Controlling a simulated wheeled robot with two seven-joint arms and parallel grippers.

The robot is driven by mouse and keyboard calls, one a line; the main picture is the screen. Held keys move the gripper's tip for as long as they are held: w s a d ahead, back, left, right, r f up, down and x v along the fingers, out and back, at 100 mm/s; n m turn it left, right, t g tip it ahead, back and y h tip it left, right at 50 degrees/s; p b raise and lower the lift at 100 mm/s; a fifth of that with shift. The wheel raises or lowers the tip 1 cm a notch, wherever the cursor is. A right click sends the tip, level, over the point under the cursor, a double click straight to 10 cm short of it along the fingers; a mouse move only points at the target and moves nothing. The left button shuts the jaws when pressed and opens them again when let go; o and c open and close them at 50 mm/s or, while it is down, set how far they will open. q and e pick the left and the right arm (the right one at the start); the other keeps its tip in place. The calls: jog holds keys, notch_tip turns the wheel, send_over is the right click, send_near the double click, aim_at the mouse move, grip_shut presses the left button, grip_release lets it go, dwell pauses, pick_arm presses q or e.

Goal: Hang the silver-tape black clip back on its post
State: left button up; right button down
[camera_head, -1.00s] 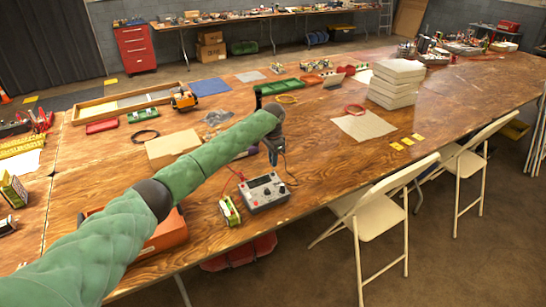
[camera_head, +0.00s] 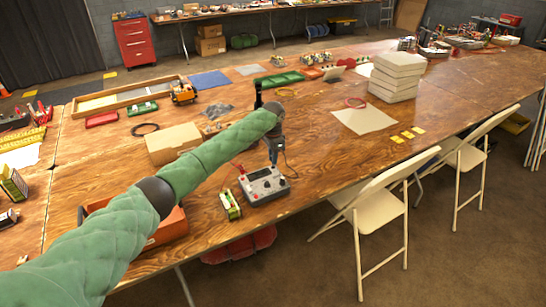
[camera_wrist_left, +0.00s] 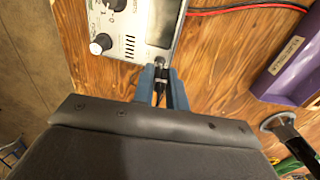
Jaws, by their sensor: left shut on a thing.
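The grey charger box (camera_head: 264,187) with knobs and a dark panel sits on the wooden table near its front edge. My left gripper (camera_head: 274,152) hangs at the charger's back edge. In the left wrist view its blue fingers (camera_wrist_left: 160,86) are shut on a small black clip (camera_wrist_left: 159,92) with a pale band, close by the edge of the charger (camera_wrist_left: 125,22). The clip is mostly hidden between the fingers. I cannot tell whether it touches the charger or a post. A red clip (camera_head: 240,168) is at the charger's left side. My right gripper is not in view.
A small green-and-white battery pack (camera_head: 229,205) stands left of the charger. In the wrist view, red and black leads (camera_wrist_left: 235,8) run past the charger and a purple holder (camera_wrist_left: 290,75) lies at the right. A cardboard box (camera_head: 172,142) is behind my arm. Chairs stand in front.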

pick_arm(q)
jog(key=shift+r+p, duration=0.1)
jog(key=shift+p, duration=0.3)
jog(key=shift+f+p, duration=0.25)
jog(key=shift+p, duration=0.4)
dwell(1.6)
jog(key=o, duration=0.8)
jog(key=shift+o, duration=0.2)
jog(key=shift+o, duration=1.1)
jog(key=shift+r, duration=0.1)
jog(key=shift+r+p, duration=3)
jog(key=shift+r, duration=0.65)
